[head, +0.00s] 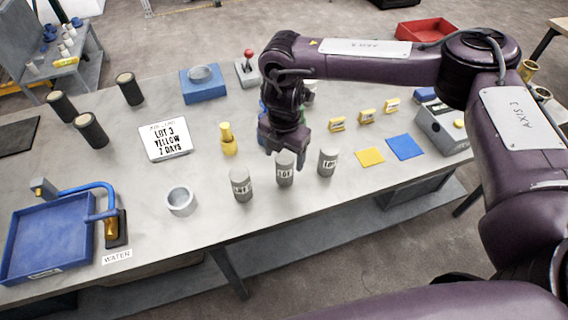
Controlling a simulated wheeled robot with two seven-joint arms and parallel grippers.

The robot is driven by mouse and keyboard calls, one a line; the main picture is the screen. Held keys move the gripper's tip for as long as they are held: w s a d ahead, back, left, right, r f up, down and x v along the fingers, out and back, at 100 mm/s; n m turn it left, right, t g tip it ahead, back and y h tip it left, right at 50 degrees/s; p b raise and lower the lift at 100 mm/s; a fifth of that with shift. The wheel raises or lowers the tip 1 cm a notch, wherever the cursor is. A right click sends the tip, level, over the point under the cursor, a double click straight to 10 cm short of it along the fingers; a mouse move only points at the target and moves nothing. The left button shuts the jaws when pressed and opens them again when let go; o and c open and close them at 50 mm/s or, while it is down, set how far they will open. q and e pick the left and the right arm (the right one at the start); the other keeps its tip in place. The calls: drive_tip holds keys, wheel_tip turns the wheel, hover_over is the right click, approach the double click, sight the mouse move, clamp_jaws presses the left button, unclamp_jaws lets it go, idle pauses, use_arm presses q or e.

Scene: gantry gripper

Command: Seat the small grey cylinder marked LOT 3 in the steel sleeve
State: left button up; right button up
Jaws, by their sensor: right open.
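Three small grey cylinders stand upright in a row near the table's front edge: a left one (241,185), a middle one (284,170) and a right one (327,162). Each has a white label, too small to tell which reads LOT 3. A light grey metal ring (181,201), open at the top, stands empty-looking left of them. Another ring (200,73) sits in a blue block (203,91) at the back; I cannot tell which ring is the steel sleeve. My right gripper (284,150) points down, open, just above or behind the middle cylinder. My left gripper is out of view.
A sign (165,140) reads LOT 3, YELLOW, 7 DAYS. A yellow bottle (228,140) stands beside my right gripper. A blue tray (48,245) is at front left, dark cylinders (91,130) behind it. Yellow (369,156) and blue (405,147) squares lie at right.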

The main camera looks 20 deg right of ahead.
drive_tip(key=f, duration=0.1)
drive_tip(key=f+p, duration=0.1)
drive_tip(key=f, duration=0.1)
drive_tip(key=f+p, duration=0.1)
drive_tip(key=shift+w+d+f, duration=0.15)
drive_tip(key=shift+w+f, duration=0.2)
drive_tip(key=shift+f, duration=0.2)
drive_tip(key=shift+s, duration=0.1)
drive_tip(key=shift+c, duration=0.8)
drive_tip(key=c, duration=1.2)
